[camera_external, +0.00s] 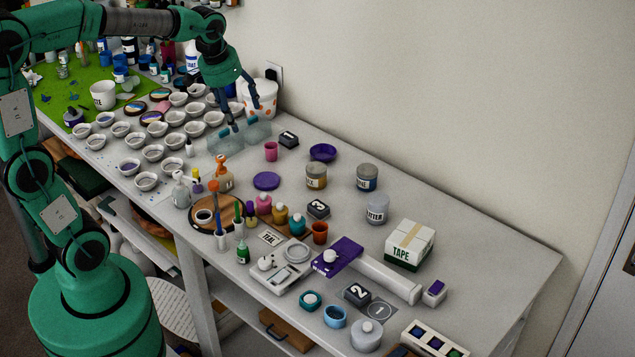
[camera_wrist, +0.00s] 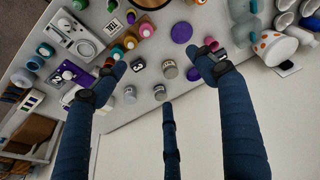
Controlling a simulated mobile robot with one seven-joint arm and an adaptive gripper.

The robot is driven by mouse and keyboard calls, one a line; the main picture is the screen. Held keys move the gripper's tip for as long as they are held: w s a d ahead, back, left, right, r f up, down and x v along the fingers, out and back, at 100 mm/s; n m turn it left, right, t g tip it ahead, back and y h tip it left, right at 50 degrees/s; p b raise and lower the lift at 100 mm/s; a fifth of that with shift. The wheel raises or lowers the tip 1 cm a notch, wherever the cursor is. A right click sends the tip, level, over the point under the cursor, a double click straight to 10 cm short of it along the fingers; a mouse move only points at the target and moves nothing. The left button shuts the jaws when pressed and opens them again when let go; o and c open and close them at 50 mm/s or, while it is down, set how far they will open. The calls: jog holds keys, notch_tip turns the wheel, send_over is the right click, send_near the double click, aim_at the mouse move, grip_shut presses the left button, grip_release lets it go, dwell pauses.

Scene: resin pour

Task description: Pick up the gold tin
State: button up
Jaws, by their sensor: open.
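The gold tin (camera_external: 316,176) is a short round tin with a grey top and a dull gold band. It stands upright mid-table in the external view, between a purple bowl (camera_external: 322,153) and a purple disc (camera_external: 266,181). In the wrist view the tin (camera_wrist: 170,69) appears between my spread fingers, beyond their tips. My gripper (camera_external: 246,122) is open and empty, above the back part of the table, to the left of the tin and apart from it. Its fingers also show in the wrist view (camera_wrist: 163,75).
A blue-banded tin (camera_external: 367,177) and a glitter tin (camera_external: 377,209) stand to the right of the gold tin. A pink cup (camera_external: 271,151) and a black block (camera_external: 288,139) stand behind left. Several white bowls crowd the left. The wall borders the back edge.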

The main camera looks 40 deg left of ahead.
jog(key=w+d+f+g+p, duration=0.1)
jog(key=w+f+p, duration=0.15)
jog(key=w, duration=0.45)
jog(key=w+d+f+g+p, duration=0.1)
jog(key=w+d+f, duration=0.15)
jog(key=w, duration=0.45)
jog(key=n+g+p, duration=0.1)
jog(key=n+p, duration=0.1)
jog(key=p, duration=0.2)
send_over(317, 168)
notch_tip(317, 168, down, 14)
jog(key=shift+s+r, duration=0.2)
jog(key=shift+f, duration=0.1)
jog(key=shift+f+b, duration=0.5)
jog(key=shift+f, duration=3.7)
jog(key=shift+w+f+b, duration=0.15)
jog(key=shift+f+b, duration=0.2)
jog(key=shift+f, duration=2.25)
jog(key=shift+c, duration=0.5)
